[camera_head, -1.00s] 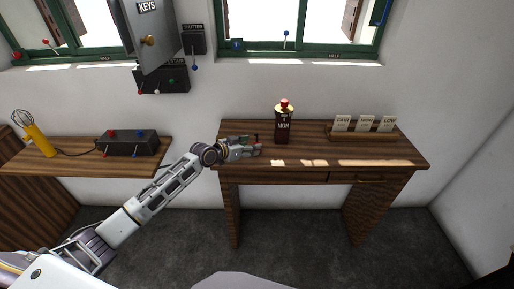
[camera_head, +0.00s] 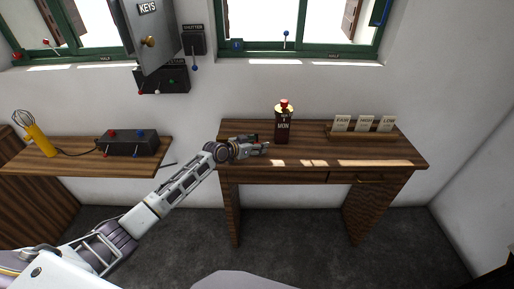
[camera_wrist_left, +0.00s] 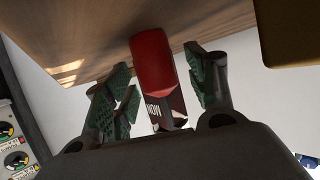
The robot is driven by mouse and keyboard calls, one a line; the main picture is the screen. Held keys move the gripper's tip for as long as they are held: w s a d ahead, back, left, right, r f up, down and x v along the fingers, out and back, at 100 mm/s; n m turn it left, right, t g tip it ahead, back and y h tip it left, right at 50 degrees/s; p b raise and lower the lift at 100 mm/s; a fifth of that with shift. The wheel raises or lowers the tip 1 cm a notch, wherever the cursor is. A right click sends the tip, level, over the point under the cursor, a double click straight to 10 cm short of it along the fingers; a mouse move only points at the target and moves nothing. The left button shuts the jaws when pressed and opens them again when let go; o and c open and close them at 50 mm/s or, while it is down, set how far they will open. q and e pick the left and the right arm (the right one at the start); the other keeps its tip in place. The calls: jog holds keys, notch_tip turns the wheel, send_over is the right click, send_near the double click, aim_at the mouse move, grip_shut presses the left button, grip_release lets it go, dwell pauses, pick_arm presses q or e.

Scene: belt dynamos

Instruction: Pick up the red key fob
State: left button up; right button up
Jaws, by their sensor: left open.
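A red, rounded, elongated piece, which looks like the red key fob (camera_wrist_left: 151,62), shows between my left gripper's spread fingers in the left wrist view. It appears close to the wooden table surface. I cannot tell whether a finger touches it. My left gripper (camera_head: 266,147) is open over the left part of the table in the head view, left of a dark box marked MON (camera_head: 283,130). The fob cannot be made out in the head view, where the gripper seems to cover it. My right gripper is out of view.
The wooden table (camera_head: 312,151) has free room to the right and front. A stand with FAIR, HIGH and LOW cards (camera_head: 362,131) is at its back right. A side shelf (camera_head: 85,166) at left holds a switch box (camera_head: 130,143) and a yellow-handled whisk-like item (camera_head: 38,139).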

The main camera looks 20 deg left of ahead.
pick_arm(q)
jog(key=shift+c, duration=0.5)
jog(key=c, duration=1)
jog(key=shift+c, duration=0.2)
jog(key=shift+r, duration=5)
